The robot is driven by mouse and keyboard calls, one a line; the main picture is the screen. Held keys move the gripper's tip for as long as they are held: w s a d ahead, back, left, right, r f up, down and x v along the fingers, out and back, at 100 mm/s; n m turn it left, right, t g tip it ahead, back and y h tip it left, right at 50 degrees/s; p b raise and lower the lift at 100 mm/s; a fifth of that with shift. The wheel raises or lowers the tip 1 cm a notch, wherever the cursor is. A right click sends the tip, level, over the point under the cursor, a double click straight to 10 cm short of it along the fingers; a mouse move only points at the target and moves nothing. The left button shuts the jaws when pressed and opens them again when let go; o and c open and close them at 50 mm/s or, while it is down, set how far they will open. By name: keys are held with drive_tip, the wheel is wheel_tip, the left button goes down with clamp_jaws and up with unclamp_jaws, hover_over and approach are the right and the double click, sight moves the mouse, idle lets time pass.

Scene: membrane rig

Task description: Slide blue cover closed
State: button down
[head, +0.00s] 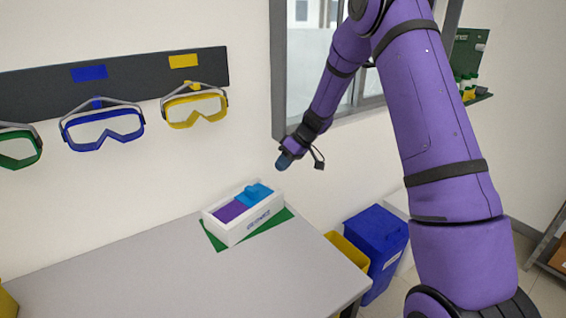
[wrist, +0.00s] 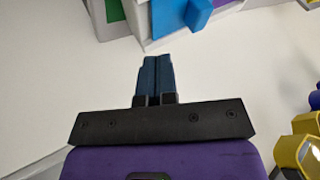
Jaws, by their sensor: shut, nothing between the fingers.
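The white box (head: 239,229) stands on a green mat (head: 216,243) near the far edge of the table. A blue cover (head: 258,193) with a raised knob lies over the right part of its top. A purple area (head: 229,211) shows in the left part. My gripper (head: 284,161) is shut and empty, in the air above and to the right of the box, apart from it. In the wrist view my gripper's blue fingers (wrist: 157,75) are together. The blue cover's handle (wrist: 198,14) shows at the top edge there, with the box partly cut off.
The grey table (head: 150,280) is clear in front of the box. Blue and yellow bins (head: 378,243) stand beyond its right edge. Goggles (head: 103,128) hang on a wall rack at the left. A window is behind my arm.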

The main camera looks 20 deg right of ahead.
sight(263, 193)
drive_tip(key=x, duration=0.6)
drive_tip(key=shift+a+f, duration=0.25)
drive_tip(key=shift+s+a+r, duration=0.1)
drive_tip(key=shift+s+a, duration=0.2)
drive_tip(key=shift+a, duration=0.2)
drive_tip(key=shift+s+a+r, duration=0.1)
drive_tip(key=shift+s+a, duration=0.25)
drive_tip(key=shift+a, duration=0.2)
drive_tip(key=shift+s+a, duration=0.25)
drive_tip(key=shift+a, duration=0.35)
drive_tip(key=s+a, duration=0.1)
drive_tip(key=a, duration=0.2)
drive_tip(key=s+a, duration=0.2)
drive_tip(key=a, duration=0.1)
drive_tip(key=s+a, duration=0.1)
drive_tip(key=a, duration=0.2)
drive_tip(key=shift+s+a, duration=0.15)
drive_tip(key=shift+s, duration=0.15)
